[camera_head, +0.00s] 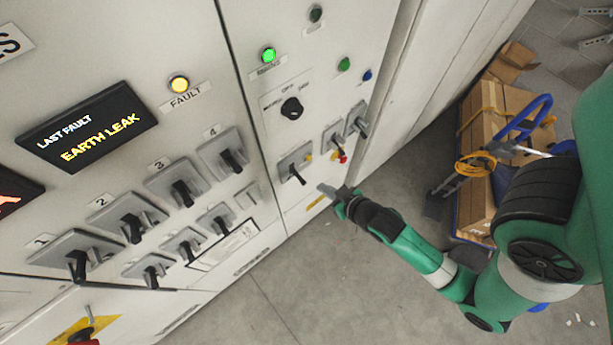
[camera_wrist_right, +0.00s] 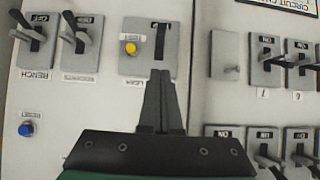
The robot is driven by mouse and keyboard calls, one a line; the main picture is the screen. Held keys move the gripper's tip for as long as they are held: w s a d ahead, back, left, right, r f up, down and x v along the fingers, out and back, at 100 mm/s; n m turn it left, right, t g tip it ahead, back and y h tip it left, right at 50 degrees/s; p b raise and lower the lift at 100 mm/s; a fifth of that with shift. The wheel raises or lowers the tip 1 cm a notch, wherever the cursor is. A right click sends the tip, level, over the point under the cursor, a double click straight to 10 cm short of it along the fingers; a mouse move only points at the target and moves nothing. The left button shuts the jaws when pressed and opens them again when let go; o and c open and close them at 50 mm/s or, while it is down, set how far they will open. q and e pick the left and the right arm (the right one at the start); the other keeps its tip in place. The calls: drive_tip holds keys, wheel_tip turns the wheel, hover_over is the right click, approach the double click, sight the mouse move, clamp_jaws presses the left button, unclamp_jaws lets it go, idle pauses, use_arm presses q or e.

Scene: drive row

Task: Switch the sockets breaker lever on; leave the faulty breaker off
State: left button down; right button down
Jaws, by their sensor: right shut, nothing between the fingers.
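The sockets breaker (camera_wrist_right: 75,40) is on the panel at the upper left of the wrist view. In the head view it appears to be the middle one (camera_head: 335,140) of three breakers. My right gripper (camera_head: 325,190) is shut and empty, low in front of this panel section. In the wrist view its fingertips (camera_wrist_right: 160,74) point at the breaker with a yellow button (camera_wrist_right: 130,48); contact cannot be told. That breaker's label is hard to read. I cannot tell which breaker is the faulty one. My left gripper is out of view.
The bench breaker (camera_wrist_right: 30,35) sits beside the sockets one. Numbered breakers with black levers (camera_head: 130,225) fill the left panel. A display (camera_head: 88,130) reads "LAST FAULT EARTH LEAK"; the fault lamp (camera_head: 179,84) glows yellow. A trolley with boxes (camera_head: 495,125) stands right.

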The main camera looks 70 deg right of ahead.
hover_over(302, 180)
drive_tip(key=s+a, duration=0.2)
drive_tip(key=s, duration=0.1)
wheel_tip(302, 180, down, 6)
drive_tip(key=r, duration=0.1)
drive_tip(key=shift+w+d+f+b, duration=0.15)
drive_tip(key=shift+f+b, duration=0.4)
drive_tip(key=shift+f, duration=1.35)
drive_tip(key=f+t+h+b, duration=0.1)
drive_tip(key=f+t+b, duration=0.1)
drive_tip(key=b, duration=0.6)
drive_tip(key=shift+s+f, duration=0.2)
drive_tip(key=shift+f, duration=0.25)
